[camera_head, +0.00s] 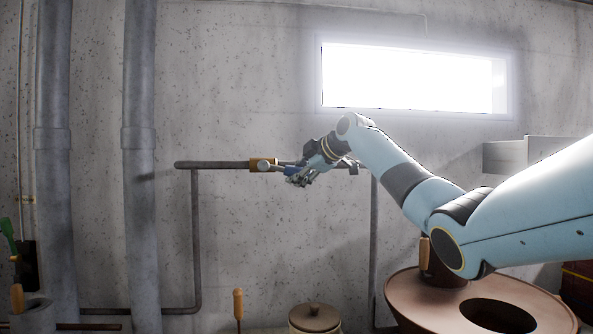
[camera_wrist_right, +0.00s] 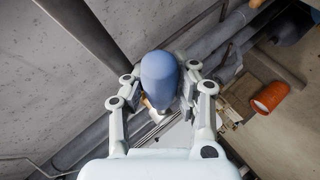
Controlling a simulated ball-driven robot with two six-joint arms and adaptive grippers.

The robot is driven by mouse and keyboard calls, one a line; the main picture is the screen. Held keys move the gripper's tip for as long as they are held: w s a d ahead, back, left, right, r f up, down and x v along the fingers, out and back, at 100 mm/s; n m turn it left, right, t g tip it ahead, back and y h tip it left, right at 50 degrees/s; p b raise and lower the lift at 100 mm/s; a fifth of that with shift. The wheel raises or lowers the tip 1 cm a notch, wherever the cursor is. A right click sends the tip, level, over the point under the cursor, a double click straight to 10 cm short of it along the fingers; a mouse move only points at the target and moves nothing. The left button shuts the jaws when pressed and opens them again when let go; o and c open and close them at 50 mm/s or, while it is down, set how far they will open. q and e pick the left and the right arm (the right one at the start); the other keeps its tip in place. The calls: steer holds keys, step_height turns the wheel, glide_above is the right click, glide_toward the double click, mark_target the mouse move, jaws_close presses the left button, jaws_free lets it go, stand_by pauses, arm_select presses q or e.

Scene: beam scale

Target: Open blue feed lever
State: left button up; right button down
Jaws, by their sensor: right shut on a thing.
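The blue feed lever (camera_head: 289,169) sits at a brass valve (camera_head: 262,164) on a horizontal wall pipe, in the middle of the head view. My right gripper (camera_head: 299,178) is at the lever, and its fingers hide part of the handle. In the right wrist view, the rounded blue handle (camera_wrist_right: 159,78) lies between the two fingers of my right gripper (camera_wrist_right: 158,92), which is shut on it. The lever appears to point right, roughly along the pipe. My left gripper is out of view.
Thick vertical pipes (camera_head: 143,230) run up the wall at the left. A brown round vessel with a dark opening (camera_head: 425,290) stands below my right arm. A lidded pot (camera_head: 314,318) and a wooden handle (camera_head: 238,303) are at the bottom. The wall below the pipe is clear.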

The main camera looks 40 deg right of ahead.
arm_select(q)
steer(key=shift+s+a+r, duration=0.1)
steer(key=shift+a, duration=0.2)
arm_select(e)
steer(key=shift+r, duration=0.2)
steer(key=c, duration=1.1)
jaws_free()
steer(key=shift+s, duration=0.1)
steer(key=shift+s+d+r, duration=0.15)
steer(key=shift+s, duration=0.2)
steer(key=v, duration=1.1)
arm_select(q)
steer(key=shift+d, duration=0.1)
